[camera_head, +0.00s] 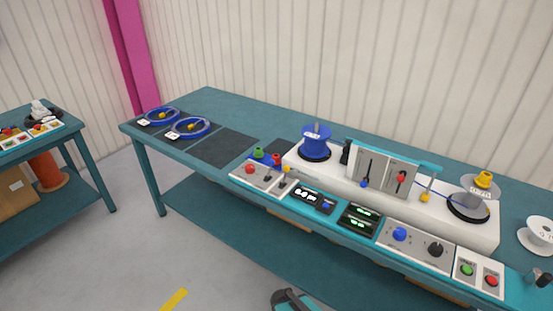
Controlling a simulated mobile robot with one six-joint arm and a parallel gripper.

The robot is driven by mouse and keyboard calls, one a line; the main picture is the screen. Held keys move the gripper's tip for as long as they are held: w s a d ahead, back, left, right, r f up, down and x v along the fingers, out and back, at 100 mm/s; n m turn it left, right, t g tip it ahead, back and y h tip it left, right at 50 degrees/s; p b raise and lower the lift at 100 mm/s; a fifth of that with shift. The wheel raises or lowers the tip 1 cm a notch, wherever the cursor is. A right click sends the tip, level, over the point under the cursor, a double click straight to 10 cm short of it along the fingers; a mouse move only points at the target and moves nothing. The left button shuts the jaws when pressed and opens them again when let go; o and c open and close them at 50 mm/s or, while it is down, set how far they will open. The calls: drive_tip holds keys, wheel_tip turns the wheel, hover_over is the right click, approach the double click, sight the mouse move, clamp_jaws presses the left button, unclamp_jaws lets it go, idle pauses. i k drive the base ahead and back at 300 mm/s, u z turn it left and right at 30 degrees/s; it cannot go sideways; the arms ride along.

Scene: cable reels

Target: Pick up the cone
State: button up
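A yellow tapered piece (484,179) sits on top of a reel hub at the right end of the white machine on the bench; it looks the most like a cone. Below it are a pale grey reel flange (480,189) and a black round plate (468,207). They partly overlap in this view, so I cannot tell exactly how the yellow piece is seated. My gripper's fingers do not show. A dark and teal rounded part at the bottom edge may be mine.
A blue cable reel (316,142) stands on the machine's left end. A control panel (411,235) runs along the bench front. A white spool (538,235) is at the far right. Blue cable coils (188,127) lie on the left of the bench (250,113), beside a clear dark mat (224,148).

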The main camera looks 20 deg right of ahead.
sight(258, 154)
drive_tip(key=u, duration=0.3)
drive_tip(key=k, duration=0.1)
drive_tip(key=z, duration=0.45)
drive_tip(key=i, duration=1)
drive_tip(key=z, duration=0.15)
drive_tip(key=k, duration=0.9)
drive_tip(key=u, duration=0.2)
drive_tip(key=i, duration=0.4)
drive_tip(key=z, duration=0.05)
